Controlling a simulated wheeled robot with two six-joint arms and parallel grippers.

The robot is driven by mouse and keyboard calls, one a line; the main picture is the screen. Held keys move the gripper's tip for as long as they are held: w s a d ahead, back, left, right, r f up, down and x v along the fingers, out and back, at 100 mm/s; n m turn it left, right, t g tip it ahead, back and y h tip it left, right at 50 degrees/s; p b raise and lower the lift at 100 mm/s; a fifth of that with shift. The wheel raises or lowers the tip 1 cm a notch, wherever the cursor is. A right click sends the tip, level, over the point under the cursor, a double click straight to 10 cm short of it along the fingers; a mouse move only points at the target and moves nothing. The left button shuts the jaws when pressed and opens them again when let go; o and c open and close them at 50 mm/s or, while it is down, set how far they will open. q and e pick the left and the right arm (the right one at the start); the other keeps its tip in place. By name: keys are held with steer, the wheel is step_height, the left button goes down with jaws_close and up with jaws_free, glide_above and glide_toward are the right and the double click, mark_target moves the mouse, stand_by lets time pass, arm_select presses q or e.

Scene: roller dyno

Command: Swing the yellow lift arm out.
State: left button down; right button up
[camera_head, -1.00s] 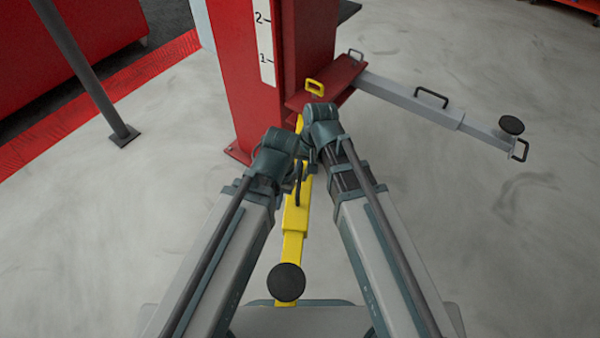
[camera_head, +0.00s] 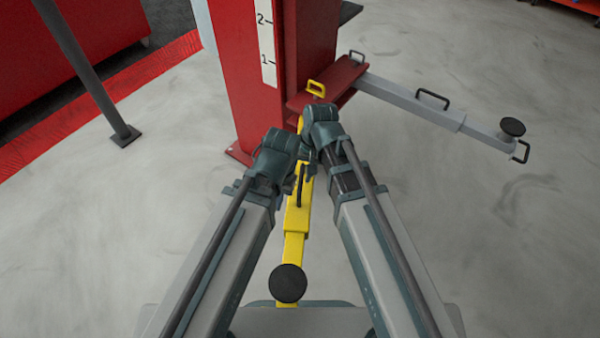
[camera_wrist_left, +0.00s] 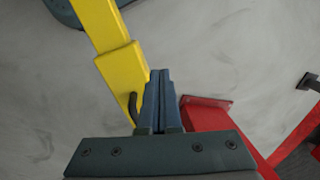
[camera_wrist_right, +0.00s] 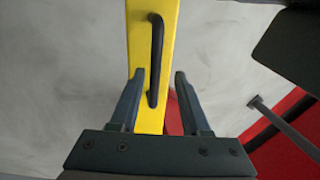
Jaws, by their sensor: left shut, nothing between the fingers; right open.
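The yellow lift arm (camera_head: 294,246) runs from the red post toward my base, with a round black pad (camera_head: 288,283) at its near end. A black handle (camera_wrist_right: 155,60) stands on its top. My right gripper (camera_wrist_right: 159,76) is open over the arm. In the right wrist view the handle lies between its fingers, which are not closed on it. My left gripper (camera_wrist_left: 160,73) is shut and empty beside the yellow arm (camera_wrist_left: 122,75), close to the handle (camera_wrist_left: 132,105). In the head view my wrists partly hide the arm and handle.
The red lift post (camera_head: 250,100) stands just ahead. A grey lift arm (camera_head: 410,103) with a black pad (camera_head: 512,127) reaches out to the right. A dark slanted pole (camera_head: 85,70) stands at left on a floor plate. Floor is open on both sides.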

step_height(320, 180, up, 13)
steer(key=d+p, duration=0.2)
steer(key=p, duration=1.1)
steer(key=shift+s+d+r, duration=0.2)
steer(key=shift+d, duration=0.05)
steer(key=shift+f, duration=0.1)
steer(key=s+d+n+h, duration=0.3)
steer(key=s+n+h, duration=0.15)
steer(key=s, duration=0.55)
step_height(320, 180, up, 12)
steer(key=w+y+p, duration=0.1)
steer(key=p, duration=1.1)
steer(key=shift+d+n, duration=0.15)
steer(key=shift+n, duration=0.2)
steer(key=shift+w+f, duration=0.1)
